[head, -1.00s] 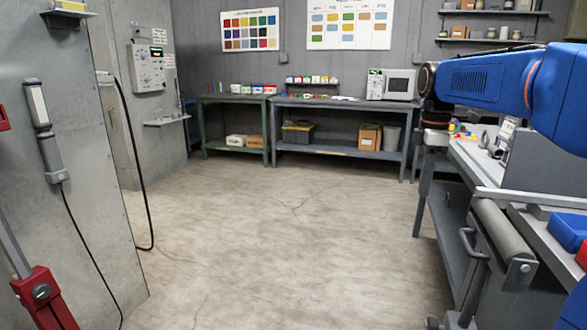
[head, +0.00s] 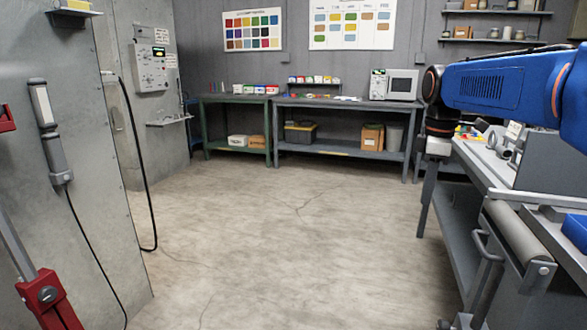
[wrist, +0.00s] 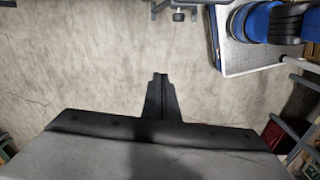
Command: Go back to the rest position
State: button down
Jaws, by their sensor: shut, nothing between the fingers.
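My gripper (wrist: 160,78) shows in the wrist view, its two dark fingers pressed together above the bare concrete floor. It is shut and holds nothing. In the head view my blue arm reaches in from the right, over the edge of the workbench (head: 495,165). The arm's dark wrist end hangs beside the bench's far left corner.
A roller (head: 517,232) sits on the near right bench edge, with a blue bin (head: 575,230) beside it. A metal booth wall (head: 85,190) is on the left. The middle floor is clear.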

jog(key=s+a+f+m+t, duration=0.2)
jog(key=s+f+m, duration=0.4)
jog(key=s+f, duration=0.3)
jog(key=s+a+f+m+t, duration=0.1)
jog(key=s+f+m, duration=0.6)
jog(key=s, duration=1)
notch_tip(320, 180, down, 2)
jog(key=shift+a+f+t, duration=0.1)
jog(key=shift+a+t, duration=0.25)
jog(key=shift+t, duration=0.35)
jog(key=shift+s, duration=0.1)
